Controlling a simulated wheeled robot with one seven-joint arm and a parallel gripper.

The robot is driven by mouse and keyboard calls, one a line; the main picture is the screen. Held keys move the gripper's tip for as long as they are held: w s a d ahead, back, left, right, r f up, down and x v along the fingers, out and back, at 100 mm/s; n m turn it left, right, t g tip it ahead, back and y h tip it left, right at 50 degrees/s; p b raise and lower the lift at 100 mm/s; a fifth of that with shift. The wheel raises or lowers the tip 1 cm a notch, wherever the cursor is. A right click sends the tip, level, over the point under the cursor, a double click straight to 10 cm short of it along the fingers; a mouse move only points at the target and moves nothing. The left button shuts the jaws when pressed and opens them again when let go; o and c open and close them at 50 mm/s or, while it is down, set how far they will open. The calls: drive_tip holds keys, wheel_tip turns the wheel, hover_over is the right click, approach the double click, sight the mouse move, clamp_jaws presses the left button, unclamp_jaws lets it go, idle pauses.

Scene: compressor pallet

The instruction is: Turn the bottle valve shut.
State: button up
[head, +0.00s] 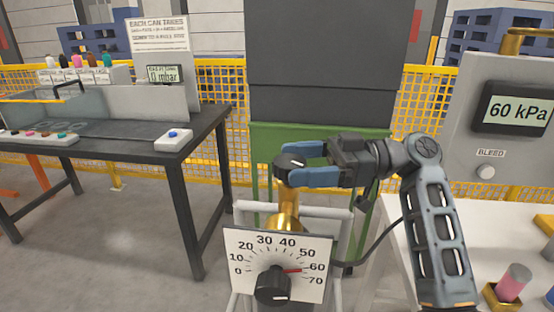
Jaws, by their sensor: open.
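The bottle valve is a dark round knob (286,161) with a pale mark, on top of a brass stem (287,207). My gripper (299,164) reaches in from the right with its two blue fingers apart, one on the far side of the knob and one on the near side. I cannot tell whether the fingers touch the knob. The near finger hides part of it. Below stands a white dial plate (250,248) marked 0 to 70, its red needle near 60. A black knob (272,287) sits at the plate's lower middle.
A grey panel (470,130) at right reads 60 kPa, with a BLEED button (485,172). A white table (405,230) at right holds a pink cylinder (513,283). A dark workbench (180,150) stands at left, its display (164,75) reading 0 mbar. A pale tubular frame surrounds the stem.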

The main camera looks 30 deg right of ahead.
sight(279, 161)
drive_tip(key=shift+x, duration=2)
drive_tip(key=shift+c, duration=0.3)
drive_tip(key=c, duration=0.9)
